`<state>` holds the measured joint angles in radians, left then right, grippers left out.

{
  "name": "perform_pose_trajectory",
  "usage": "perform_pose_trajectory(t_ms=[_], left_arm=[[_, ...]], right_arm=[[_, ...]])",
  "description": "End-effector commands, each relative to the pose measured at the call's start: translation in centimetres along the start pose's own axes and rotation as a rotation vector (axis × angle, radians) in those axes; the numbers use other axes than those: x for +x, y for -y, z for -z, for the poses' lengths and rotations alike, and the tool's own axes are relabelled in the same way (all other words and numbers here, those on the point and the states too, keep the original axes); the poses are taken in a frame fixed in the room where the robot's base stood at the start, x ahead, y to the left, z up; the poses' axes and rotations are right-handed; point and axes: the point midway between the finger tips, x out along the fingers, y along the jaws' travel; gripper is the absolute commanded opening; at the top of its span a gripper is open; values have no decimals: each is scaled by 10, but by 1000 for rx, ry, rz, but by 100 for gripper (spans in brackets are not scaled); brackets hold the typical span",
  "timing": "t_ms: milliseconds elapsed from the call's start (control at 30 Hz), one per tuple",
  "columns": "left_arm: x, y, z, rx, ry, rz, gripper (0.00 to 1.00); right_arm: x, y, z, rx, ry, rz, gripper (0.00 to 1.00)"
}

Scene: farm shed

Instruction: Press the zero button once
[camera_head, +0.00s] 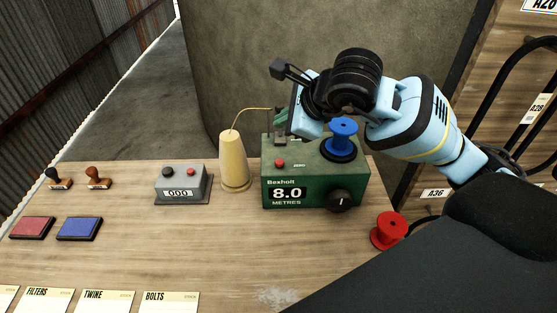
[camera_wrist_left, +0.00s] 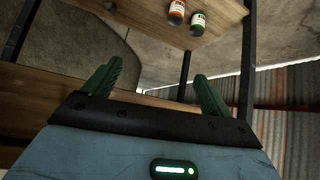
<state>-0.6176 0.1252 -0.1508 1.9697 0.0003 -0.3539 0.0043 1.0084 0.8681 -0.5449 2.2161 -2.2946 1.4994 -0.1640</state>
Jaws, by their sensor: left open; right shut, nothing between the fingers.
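The green measuring machine (camera_head: 314,170) stands on the wooden bench, its display reading 8.0 METRES. A small red button (camera_head: 280,163) sits on its top at the left, beside a small pale label too small to read. My right gripper (camera_head: 281,127) is shut and empty, over the back left of the machine, apart from the red button. A blue spool (camera_head: 343,132) sits on the machine's top and a black knob (camera_head: 341,201) is on its front. My left gripper (camera_wrist_left: 155,85) is open and empty in the left wrist view, away from the bench.
Left of the machine stand a cone of twine (camera_head: 233,162) and a grey counter (camera_head: 180,183) reading 000. A red spool (camera_head: 388,230) lies to the right. Two stamps and two ink pads are at the left. The front middle of the bench is clear.

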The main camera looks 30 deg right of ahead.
Motion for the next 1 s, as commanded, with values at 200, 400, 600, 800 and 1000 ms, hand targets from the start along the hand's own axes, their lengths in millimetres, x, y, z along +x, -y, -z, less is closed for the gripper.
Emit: perform_pose_trajectory(t_ms=[200, 400, 600, 800, 1000], left_arm=[[4, -5, -20, -18, 34, -5, 84], [9, -9, -40, -30, 68, -10, 84], [14, -11, -58, -33, 96, -14, 84], [17, -11, -58, -33, 95, -15, 84], [18, -10, -53, -30, 85, -15, 84]], right_arm=[[20, -14, 15, 2, -7, -9, 0], [38, -28, 28, 3, -6, -10, 0], [54, -39, 39, 2, -5, -7, 0], [58, -42, 42, 1, -2, -3, 0], [56, -41, 41, 0, 0, 0, 0]])
